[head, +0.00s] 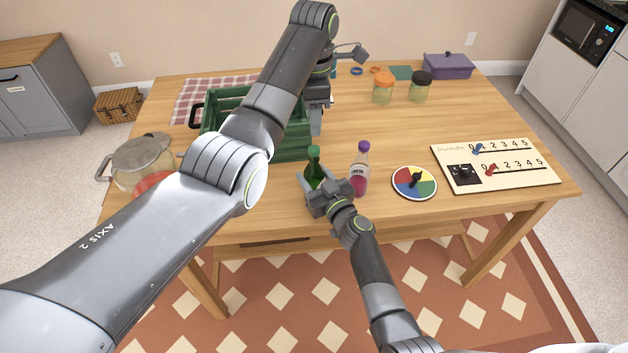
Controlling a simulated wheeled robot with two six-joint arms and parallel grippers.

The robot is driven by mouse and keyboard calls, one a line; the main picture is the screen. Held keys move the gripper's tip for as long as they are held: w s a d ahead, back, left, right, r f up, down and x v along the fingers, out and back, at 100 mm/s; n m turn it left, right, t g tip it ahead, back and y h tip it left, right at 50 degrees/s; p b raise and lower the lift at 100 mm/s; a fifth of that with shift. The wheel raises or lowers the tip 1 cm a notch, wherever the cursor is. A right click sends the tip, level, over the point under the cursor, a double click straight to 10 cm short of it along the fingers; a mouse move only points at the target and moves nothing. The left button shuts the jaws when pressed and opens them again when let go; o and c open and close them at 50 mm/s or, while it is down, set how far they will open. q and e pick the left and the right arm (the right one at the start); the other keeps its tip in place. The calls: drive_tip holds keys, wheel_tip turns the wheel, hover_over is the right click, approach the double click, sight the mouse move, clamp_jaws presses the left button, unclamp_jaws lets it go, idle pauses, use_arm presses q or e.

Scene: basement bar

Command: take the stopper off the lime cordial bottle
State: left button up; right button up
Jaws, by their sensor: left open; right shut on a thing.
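The green bottle (314,168), which I take for the lime cordial, stands near the table's front edge. Its green top (314,151) is in place; I cannot make out where stopper and neck meet. My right gripper (316,186) is shut on the green bottle's body and hides its lower part. My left gripper (316,128) is open, pointing down, just above the bottle's top in the picture. It appears apart from the bottle and empty.
A pink bottle with a purple cap (360,172) stands close right of the green bottle. A green crate (285,150) is behind left, a glass pot (135,165) far left. A colour-wheel spinner (400,185) and scoreboard (500,150) lie right. Two jars (383,92) (420,92) stand behind.

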sight(315, 148)
use_arm(q)
drive_tip(key=shift+o, duration=0.6)
use_arm(e)
drive_tip(key=c, duration=0.3)
use_arm(q)
drive_tip(key=shift+o, duration=0.3)
wheel_tip(315, 148, up, 4)
drive_tip(key=shift+d+m, duration=0.1)
drive_tip(key=shift+m, duration=1)
wheel_tip(315, 148, down, 12)
drive_tip(key=shift+r, duration=0.1)
clamp_jaws()
drive_tip(key=shift+r, duration=0.1)
drive_tip(key=shift+r, duration=0.25)
drive_tip(key=shift+r, duration=0.85)
